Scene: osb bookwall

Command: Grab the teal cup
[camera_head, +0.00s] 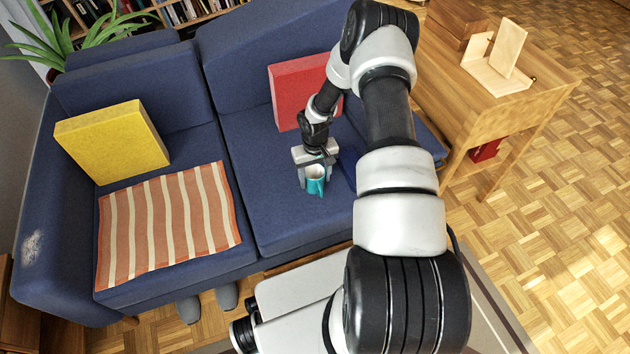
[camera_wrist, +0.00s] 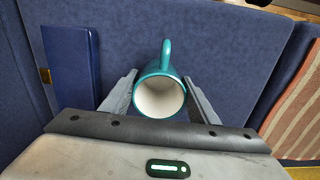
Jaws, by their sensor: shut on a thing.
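The teal cup (camera_head: 316,186) is on the right seat cushion of the blue sofa in the head view. Its inside is white. My gripper (camera_head: 315,180) reaches down over it and is shut on it. In the wrist view the cup (camera_wrist: 158,92) sits between the two fingers of my gripper (camera_wrist: 160,95), with its opening toward the camera and its handle pointing away to the top. Whether the cup still touches the cushion cannot be told.
A dark blue flat item (camera_wrist: 72,65) lies left of the cup in the wrist view. A red cushion (camera_head: 290,85) leans behind. A striped cloth (camera_head: 170,225) and yellow cushion (camera_head: 112,142) lie on the left seat. A wooden desk (camera_head: 500,100) stands right of the sofa.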

